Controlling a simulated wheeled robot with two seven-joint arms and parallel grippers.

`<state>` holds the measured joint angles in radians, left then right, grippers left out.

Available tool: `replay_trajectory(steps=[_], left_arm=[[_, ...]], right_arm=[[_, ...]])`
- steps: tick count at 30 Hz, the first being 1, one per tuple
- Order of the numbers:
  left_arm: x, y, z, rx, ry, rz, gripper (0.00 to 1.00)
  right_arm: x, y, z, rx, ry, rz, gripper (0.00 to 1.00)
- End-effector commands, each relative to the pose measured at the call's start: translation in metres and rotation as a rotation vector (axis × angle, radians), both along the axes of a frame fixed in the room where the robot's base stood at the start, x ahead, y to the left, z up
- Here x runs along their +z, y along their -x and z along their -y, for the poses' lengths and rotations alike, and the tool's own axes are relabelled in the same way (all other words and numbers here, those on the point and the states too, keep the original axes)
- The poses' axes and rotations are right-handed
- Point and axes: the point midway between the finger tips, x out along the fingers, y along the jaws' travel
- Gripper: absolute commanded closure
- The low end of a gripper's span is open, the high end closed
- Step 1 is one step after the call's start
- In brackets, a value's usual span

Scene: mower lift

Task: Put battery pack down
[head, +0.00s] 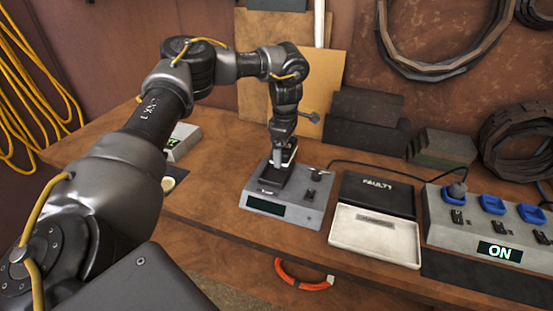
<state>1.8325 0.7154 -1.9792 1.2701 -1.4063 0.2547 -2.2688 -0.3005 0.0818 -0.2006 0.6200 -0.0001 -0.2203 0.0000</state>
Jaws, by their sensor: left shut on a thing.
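My left gripper (283,156) reaches down from above over a grey tester-like unit (250,205) with a dark display on its front. The gripper is shut on a dark block, which looks like the battery pack (273,177). The pack is at the left part of the unit's top. I cannot tell whether it rests on the unit or hangs just above it. The fingers partly hide the pack. My right gripper is not in view.
Right of the unit lies a pale tray (345,240) with a black panel marked "FAULT?" (378,193) behind it. Farther right is a grey box (470,230) with blue sockets and an "ON" display. A small grey device (183,141) stands to the left.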

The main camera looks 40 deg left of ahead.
Motion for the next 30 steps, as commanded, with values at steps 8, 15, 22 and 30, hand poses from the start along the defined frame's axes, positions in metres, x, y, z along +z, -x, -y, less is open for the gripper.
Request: replay_trajectory(steps=[8,15,22,30], left_arm=[[-0.03,-0.005,-0.025,0.0,0.001,0.001,0.48],[-0.037,-0.006,-0.03,0.001,0.001,0.001,0.48],[-0.064,-0.006,-0.034,-0.002,0.0,0.0,0.48],[-0.073,-0.007,-0.034,-0.001,0.0,0.002,0.48]], right_arm=[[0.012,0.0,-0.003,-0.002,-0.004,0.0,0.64],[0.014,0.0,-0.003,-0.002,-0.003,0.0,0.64],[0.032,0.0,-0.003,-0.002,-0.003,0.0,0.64],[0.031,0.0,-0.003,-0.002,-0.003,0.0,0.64]])
